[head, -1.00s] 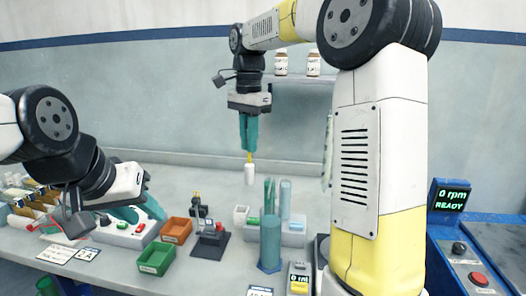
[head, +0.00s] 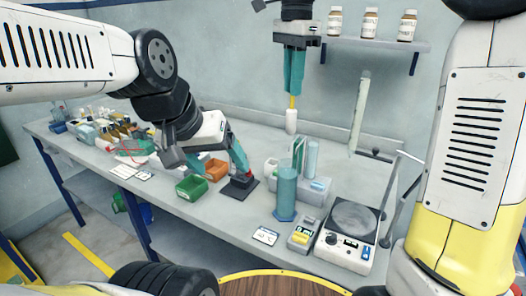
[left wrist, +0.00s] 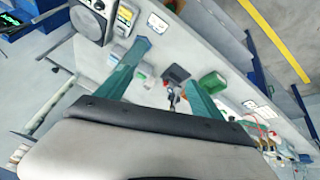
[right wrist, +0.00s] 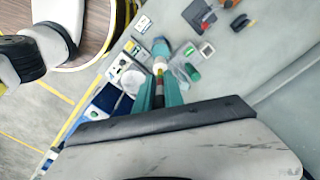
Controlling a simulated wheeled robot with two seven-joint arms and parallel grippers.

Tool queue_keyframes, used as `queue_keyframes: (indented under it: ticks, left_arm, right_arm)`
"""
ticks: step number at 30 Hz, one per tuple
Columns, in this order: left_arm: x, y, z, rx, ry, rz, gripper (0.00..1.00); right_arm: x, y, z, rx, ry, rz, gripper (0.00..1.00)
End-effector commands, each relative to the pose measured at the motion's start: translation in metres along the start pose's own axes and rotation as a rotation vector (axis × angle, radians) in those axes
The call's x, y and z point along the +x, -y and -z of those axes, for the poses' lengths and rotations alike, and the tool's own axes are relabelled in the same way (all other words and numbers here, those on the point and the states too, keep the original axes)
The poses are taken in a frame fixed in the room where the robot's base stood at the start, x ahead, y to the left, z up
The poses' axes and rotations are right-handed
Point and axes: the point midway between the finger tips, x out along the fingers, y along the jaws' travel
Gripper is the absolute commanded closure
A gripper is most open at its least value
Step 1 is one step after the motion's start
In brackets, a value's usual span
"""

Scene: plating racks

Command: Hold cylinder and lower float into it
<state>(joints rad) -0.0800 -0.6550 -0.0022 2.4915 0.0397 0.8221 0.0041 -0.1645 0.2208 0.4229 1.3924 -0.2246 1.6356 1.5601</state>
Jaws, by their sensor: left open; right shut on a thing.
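The teal translucent cylinder (head: 286,193) stands upright on the bench, right of centre in the head view. My right gripper (head: 293,93) points down, shut on the yellow stem of the float, whose white body (head: 291,121) hangs clear above the cylinder. In the right wrist view the float (right wrist: 158,68) shows beyond the fingertips (right wrist: 158,84), with the cylinder (right wrist: 160,46) just past it. My left gripper (head: 222,165) is open and empty, left of the cylinder and above the bins. Its spread fingers (left wrist: 168,64) also show in the left wrist view.
A dark stand (head: 239,186) is below my left gripper. A small yellow-screened device (head: 303,234) and a round-plate machine (head: 350,222) stand right of the cylinder. A rack (head: 318,190) is behind it.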

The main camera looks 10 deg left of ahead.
Motion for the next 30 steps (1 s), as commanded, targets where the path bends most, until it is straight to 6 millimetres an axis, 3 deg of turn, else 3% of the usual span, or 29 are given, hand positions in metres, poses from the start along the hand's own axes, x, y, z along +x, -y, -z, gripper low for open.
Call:
queue_keyframes:
  ticks: [9,15,23,30]
  left_arm:
    - [0.054,-0.013,-0.025,-0.369,0.387,-0.134,0.23]
    - [0.082,-0.026,-0.029,-0.653,0.628,-0.253,0.23]
    - [0.116,-0.036,-0.016,-1.042,0.893,-0.437,0.23]
    - [0.154,-0.025,0.010,-1.412,1.076,-0.641,0.23]
  right_arm:
    - [0.000,0.000,0.000,0.000,0.000,0.000,1.00]
    - [0.000,0.000,0.000,0.000,0.000,0.000,1.00]
    - [0.000,0.000,0.000,0.000,0.000,0.000,1.00]
    - [0.000,0.000,0.000,0.000,0.000,0.000,1.00]
